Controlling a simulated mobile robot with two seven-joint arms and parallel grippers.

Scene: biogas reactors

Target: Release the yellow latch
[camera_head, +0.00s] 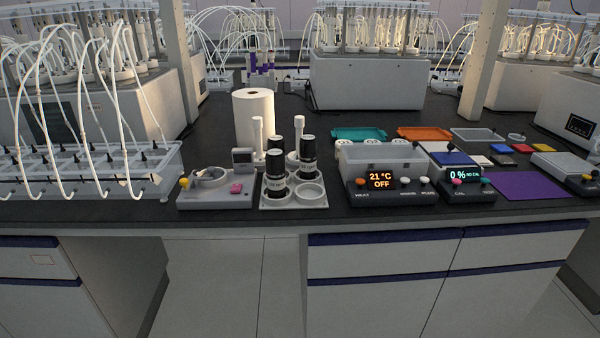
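A small yellow part (184,183), which looks like the latch, sits at the left end of a low grey device (216,199) on the bench's front edge. The device has a round grey lid or ring (208,175) on top and a pink button (236,188) on its front. Whether the latch is engaged is too small to tell. A second yellow-orange knob (595,173) shows on a device at the far right edge. Neither of my grippers is in view.
A grey rack (292,203) with black bottles stands right of the device; a tube rack (80,170) stands left. Behind are a white paper roll (253,115), a water bath reading 21 °C OFF (381,180) and a scale (462,174). Bare black bench lies in front of the tube rack.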

